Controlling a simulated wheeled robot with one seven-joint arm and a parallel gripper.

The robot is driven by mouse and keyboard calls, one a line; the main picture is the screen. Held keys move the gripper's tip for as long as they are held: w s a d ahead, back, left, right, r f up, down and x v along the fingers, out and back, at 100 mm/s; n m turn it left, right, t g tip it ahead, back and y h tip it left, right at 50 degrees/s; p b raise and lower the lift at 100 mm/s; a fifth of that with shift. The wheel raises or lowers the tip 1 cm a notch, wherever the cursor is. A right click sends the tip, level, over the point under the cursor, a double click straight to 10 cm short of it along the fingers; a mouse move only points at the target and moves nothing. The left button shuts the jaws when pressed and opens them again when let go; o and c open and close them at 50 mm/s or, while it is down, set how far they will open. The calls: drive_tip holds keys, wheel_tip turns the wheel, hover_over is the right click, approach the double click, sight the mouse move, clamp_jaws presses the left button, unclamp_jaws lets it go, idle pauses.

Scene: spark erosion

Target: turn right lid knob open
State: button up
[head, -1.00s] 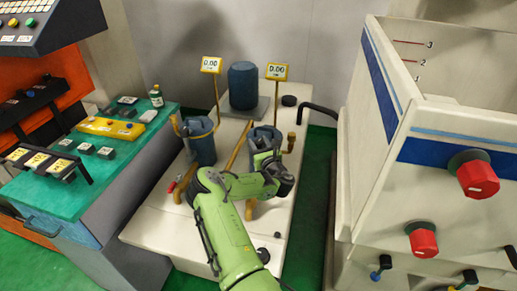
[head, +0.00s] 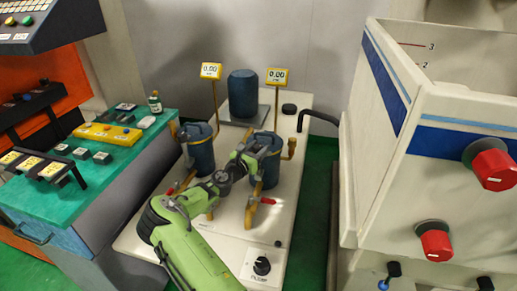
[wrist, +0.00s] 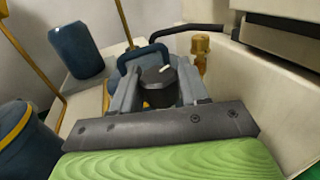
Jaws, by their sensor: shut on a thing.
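The right blue vessel (head: 269,172) stands on the white bench with my gripper (head: 264,143) over its lid. In the wrist view the right lid knob (wrist: 155,78) is black with a short white mark on top. My gripper (wrist: 157,90) is shut on this knob, one grey finger on each side. In the head view the knob is hidden behind the gripper. A blue handle loop (wrist: 142,56) rises just beyond the knob. A similar left blue vessel (head: 201,152) stands to the left.
Two yellow-framed displays (head: 277,77) on posts both read 0.00. A blue cylinder (head: 243,92) stands behind the vessels. A black knob (head: 262,266) sits at the bench front. A white cabinet with red knobs (head: 436,244) stands right, and a green-topped console (head: 130,155) left.

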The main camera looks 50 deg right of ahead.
drive_tip(key=m+g+b, duration=0.1)
drive_tip(key=m+g, duration=0.1)
drive_tip(key=g, duration=0.1)
drive_tip(key=m+g+b, duration=0.1)
drive_tip(key=m+g, duration=0.1)
drive_tip(key=g, duration=0.1)
drive_tip(key=shift+w+f+g+y+b, duration=0.1)
drive_tip(key=shift+f+g+y+b, duration=0.05)
drive_tip(key=shift+g+y+b, duration=0.25)
drive_tip(key=shift+m+g, duration=0.5)
drive_tip(key=shift+m+g+y+b, duration=0.3)
drive_tip(key=shift+g+b, duration=0.05)
drive_tip(key=shift+g, duration=0.05)
drive_tip(key=o, duration=0.9)
drive_tip(key=shift+o, duration=0.2)
drive_tip(key=p+v, duration=0.2)
drive_tip(key=v, duration=1.3)
drive_tip(key=shift+a, duration=0.4)
drive_tip(key=shift+r, duration=0.2)
